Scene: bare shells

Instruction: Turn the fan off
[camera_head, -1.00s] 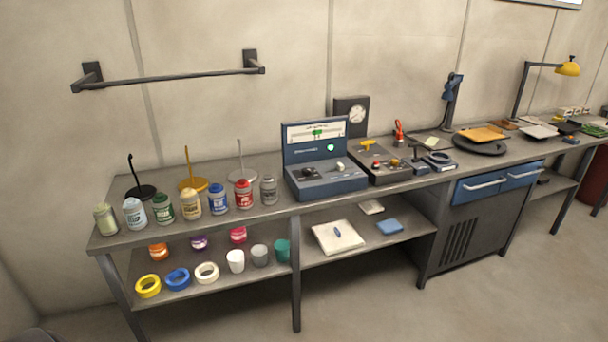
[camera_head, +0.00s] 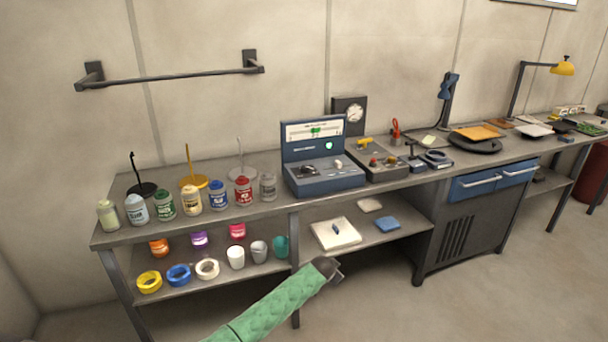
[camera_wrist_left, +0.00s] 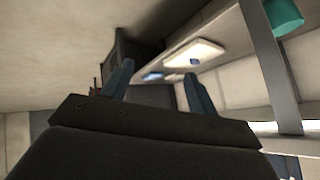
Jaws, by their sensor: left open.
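No thing that I can name for certain as a fan shows in the head view. A blue console box (camera_head: 325,177) stands open on the bench, with a lit green light, a display in its raised lid and small controls on its base. A dark box with a round white dial (camera_head: 350,110) stands behind it. My left gripper (camera_head: 333,269), on a green-sleeved arm, is in front of the bench, lower than its top and apart from the console. In the left wrist view its two fingers (camera_wrist_left: 158,85) are apart with nothing between them. My right gripper is out of view.
A grey control box (camera_head: 380,165) with a yellow lever is right of the console. Several paint jars (camera_head: 190,200) line the bench's left front. A white tray (camera_head: 335,234) and cups (camera_head: 236,257) are on the lower shelf.

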